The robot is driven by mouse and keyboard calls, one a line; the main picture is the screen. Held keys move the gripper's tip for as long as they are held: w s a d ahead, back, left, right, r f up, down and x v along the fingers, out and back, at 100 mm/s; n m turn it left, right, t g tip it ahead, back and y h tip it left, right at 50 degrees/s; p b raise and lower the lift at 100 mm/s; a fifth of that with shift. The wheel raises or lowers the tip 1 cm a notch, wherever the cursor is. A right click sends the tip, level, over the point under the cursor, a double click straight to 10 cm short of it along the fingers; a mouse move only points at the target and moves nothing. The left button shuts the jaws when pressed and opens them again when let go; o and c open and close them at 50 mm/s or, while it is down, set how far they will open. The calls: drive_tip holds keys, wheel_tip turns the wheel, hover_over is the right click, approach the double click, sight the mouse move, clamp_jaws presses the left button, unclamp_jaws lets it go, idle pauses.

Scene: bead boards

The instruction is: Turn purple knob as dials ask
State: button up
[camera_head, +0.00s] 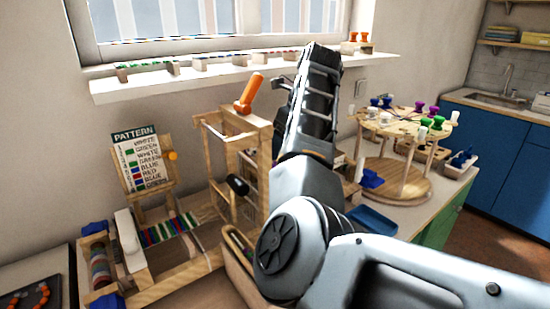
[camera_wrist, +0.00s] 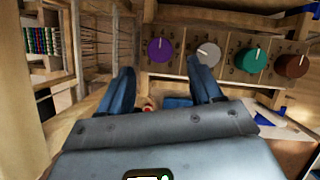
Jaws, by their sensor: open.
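I cannot tell the remaining distance. Marks around the knob are too small to read. The head view does not show the knob or the fingers; my arm covers the middle there.
Grey (camera_wrist: 208,53), teal (camera_wrist: 250,60) and brown (camera_wrist: 292,66) knobs sit right of the purple one. In the head view, a wooden loom (camera_head: 170,270) and a pattern board (camera_head: 140,160) stand left. A round spool stand (camera_head: 400,182) stands right, below a window shelf (camera_head: 240,68).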

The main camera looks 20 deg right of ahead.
drive_tip(key=shift+p+x, duration=0.35)
drive_tip(key=shift+x, duration=2.7)
drive_tip(key=c, duration=1.1)
